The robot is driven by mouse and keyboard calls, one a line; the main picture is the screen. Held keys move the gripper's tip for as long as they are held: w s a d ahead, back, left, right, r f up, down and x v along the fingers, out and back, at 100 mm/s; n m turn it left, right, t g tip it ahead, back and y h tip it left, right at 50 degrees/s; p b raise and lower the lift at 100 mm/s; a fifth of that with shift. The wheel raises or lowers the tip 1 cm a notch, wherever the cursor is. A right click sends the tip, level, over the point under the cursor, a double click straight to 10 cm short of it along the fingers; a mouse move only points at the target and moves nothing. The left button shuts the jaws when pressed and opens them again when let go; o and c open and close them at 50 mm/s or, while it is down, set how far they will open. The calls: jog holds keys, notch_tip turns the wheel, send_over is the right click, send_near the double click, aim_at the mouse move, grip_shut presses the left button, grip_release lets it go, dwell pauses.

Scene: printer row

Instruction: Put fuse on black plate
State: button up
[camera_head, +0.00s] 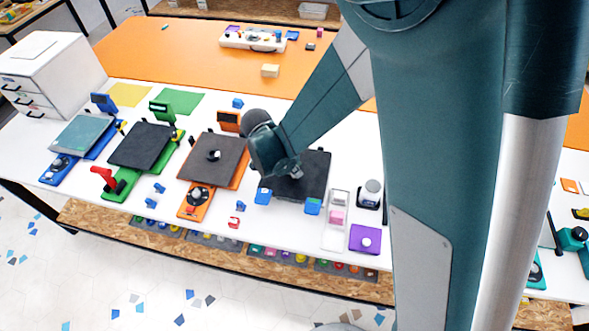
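A black plate (317,184) lies on the white table, partly covered by my arm. Two more dark plates lie to its left, one on a green base (143,147) and one on an orange base (205,168). My gripper (296,173) is over the black plate at the end of the dark teal arm; its fingers are too small and hidden to tell open from shut. I cannot tell which small part is the fuse. A small black-and-white part (214,156) sits on the orange-based plate. A blue-and-white part (155,195) and a red part (237,221) lie in front.
Blue blocks (263,196) stand at the black plate's front edge. A clear tray (335,218) with a pink item and a purple block (364,240) are to its right. A white drawer box (47,72) stands at the left. My arm blocks the right-centre view.

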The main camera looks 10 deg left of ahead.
jog(key=shift+f, duration=0.1)
jog(key=o, duration=0.8)
jog(key=shift+p+v, duration=0.55)
jog(key=shift+v, duration=5.6)
jog(key=shift+d, duration=0.1)
